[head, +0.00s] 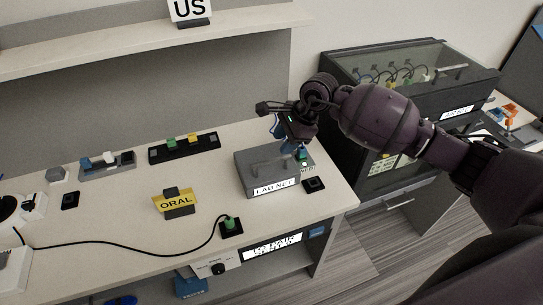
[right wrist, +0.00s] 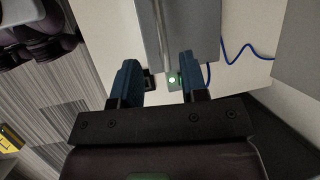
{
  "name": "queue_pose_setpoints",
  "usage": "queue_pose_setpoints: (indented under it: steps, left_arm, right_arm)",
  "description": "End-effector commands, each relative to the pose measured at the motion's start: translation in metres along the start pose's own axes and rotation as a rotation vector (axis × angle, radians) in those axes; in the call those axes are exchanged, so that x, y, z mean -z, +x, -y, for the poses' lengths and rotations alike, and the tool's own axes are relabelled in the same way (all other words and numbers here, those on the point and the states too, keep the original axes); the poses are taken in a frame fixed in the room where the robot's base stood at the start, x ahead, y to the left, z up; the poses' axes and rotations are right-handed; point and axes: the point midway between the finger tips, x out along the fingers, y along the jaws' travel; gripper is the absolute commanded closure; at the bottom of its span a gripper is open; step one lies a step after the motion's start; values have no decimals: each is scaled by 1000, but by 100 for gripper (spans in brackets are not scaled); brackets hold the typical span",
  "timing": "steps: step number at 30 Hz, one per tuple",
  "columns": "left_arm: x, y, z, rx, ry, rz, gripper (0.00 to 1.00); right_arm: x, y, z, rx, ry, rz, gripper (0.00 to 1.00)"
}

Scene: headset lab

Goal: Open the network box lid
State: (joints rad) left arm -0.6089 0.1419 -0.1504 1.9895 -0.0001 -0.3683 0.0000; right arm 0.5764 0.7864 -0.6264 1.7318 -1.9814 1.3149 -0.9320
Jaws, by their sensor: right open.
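The network box (head: 252,180) is a grey box with a LAB NET label at the right end of the counter in the head view. Its top (head: 262,160) looks flat and closed, with a small raised piece on it. My right gripper (head: 289,142) is over the box's back right side, its blue fingers apart. In the right wrist view my right gripper (right wrist: 160,82) is open, with nothing held between the fingers. The grey box (right wrist: 202,32) lies ahead of the fingertips there; contact cannot be told. My left gripper is not in view.
A dark glass-topped cabinet (head: 345,75) stands right. Counter in front of the box is partly clear.

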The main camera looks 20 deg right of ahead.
Motion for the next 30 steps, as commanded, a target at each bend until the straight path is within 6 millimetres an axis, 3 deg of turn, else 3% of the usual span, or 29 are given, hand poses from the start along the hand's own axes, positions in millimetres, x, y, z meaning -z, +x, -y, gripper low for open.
queue_pose_setpoints:
  steps: [6, 13, 27, 30]
  left_arm:
    - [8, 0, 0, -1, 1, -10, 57]
    - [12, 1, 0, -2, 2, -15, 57]
    - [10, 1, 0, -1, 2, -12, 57]
    - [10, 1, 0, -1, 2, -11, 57]
  right_arm:
    - [-1, 39, 0, -2, 4, 3, 60]
    - [-1, 68, 0, -1, 4, 3, 60]
    - [0, 78, 0, 0, 2, 1, 60]
    - [0, 78, 0, 0, 2, 1, 75]
